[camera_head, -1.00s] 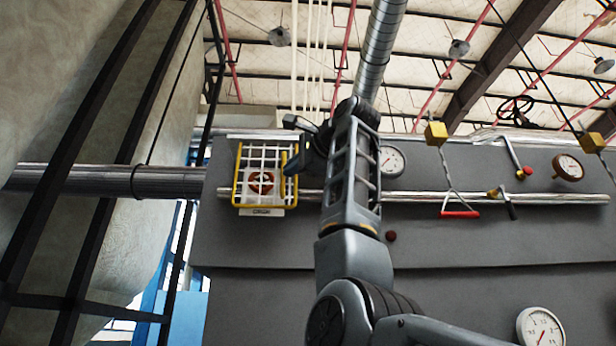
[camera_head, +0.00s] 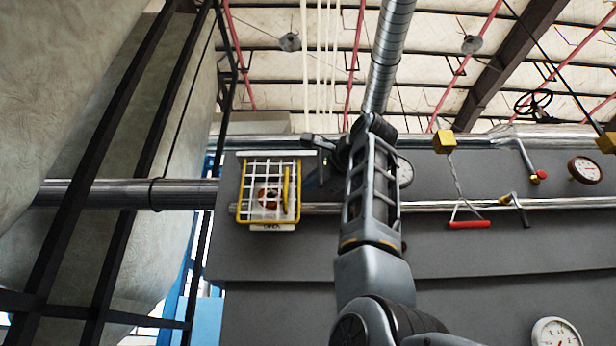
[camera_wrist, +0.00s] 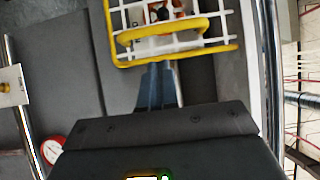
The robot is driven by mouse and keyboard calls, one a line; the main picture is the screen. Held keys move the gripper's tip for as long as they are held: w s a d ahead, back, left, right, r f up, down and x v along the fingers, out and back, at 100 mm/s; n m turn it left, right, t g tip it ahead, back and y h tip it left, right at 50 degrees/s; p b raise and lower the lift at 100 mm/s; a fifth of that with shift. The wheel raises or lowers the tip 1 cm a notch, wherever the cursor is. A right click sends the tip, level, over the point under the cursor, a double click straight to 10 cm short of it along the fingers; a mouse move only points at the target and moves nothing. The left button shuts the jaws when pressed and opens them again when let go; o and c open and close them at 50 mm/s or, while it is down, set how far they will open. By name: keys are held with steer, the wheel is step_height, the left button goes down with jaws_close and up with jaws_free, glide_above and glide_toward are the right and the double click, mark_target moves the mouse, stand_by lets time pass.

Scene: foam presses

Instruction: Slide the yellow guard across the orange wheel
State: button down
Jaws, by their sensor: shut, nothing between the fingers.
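The yellow guard (camera_head: 268,222), a yellow-edged frame with a white grid, hangs on the grey panel at the left. The orange wheel (camera_head: 268,197) shows through its grid, so the guard lies across it. A yellow handle (camera_head: 286,190) stands at the guard's right side. My gripper (camera_head: 310,181) is just right of the guard, partly hidden by my arm. In the wrist view, my gripper's blue-grey fingers (camera_wrist: 158,88) are shut and empty, pointing at the guard (camera_wrist: 190,52). The fingertips appear close to the frame; contact cannot be told. The wheel is partly cut off there.
A white label plate (camera_head: 272,228) sits below the guard. A horizontal metal rail (camera_head: 440,206) crosses the panel. A red-handled pull (camera_head: 469,224), a yellow block (camera_head: 444,142) and a gauge (camera_head: 585,169) are to the right. A thick pipe (camera_head: 185,193) runs left.

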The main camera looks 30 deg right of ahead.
steer(key=s+b, duration=0.3)
steer(key=s, duration=0.7)
steer(key=shift+b, duration=0.4)
